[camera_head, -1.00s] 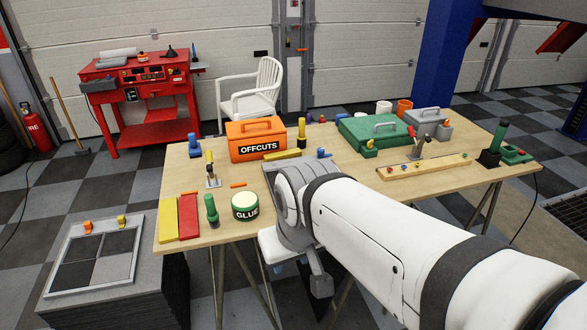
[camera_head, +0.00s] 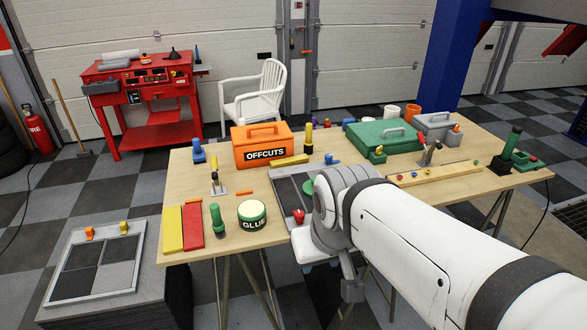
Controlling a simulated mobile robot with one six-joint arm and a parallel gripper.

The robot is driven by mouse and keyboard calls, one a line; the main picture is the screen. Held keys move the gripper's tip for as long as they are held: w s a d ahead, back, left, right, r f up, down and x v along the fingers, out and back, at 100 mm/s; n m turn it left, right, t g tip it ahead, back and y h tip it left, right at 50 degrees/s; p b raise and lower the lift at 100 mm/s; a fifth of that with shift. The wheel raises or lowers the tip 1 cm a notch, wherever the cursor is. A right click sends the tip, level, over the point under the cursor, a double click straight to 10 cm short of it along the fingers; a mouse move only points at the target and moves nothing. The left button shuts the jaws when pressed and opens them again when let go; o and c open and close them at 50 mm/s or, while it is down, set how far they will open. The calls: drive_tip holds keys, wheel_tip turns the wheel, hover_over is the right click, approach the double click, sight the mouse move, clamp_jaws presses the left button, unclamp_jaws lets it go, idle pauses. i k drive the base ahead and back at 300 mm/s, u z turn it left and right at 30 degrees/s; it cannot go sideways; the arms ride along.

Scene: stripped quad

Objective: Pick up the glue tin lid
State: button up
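The glue tin (camera_head: 252,221) stands upright near the table's front edge, left of my arm, with the word GLUE on its dark side. Its pale cream-green lid (camera_head: 251,209) sits on top of the tin. My white arm reaches in from the lower right, and its near joint is right of the tin, clear of it. A grey part of my arm hangs below that joint, in front of the table edge. I cannot make out any gripper fingers.
A green upright tool (camera_head: 216,219) stands close left of the tin, beside red (camera_head: 190,226) and yellow (camera_head: 172,229) blocks. Right of the tin lies a dark tray (camera_head: 287,187), partly hidden by my arm. The orange OFFCUTS box (camera_head: 262,147) stands behind.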

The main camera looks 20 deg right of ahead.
sight(307, 188)
drive_tip(key=i, duration=0.9)
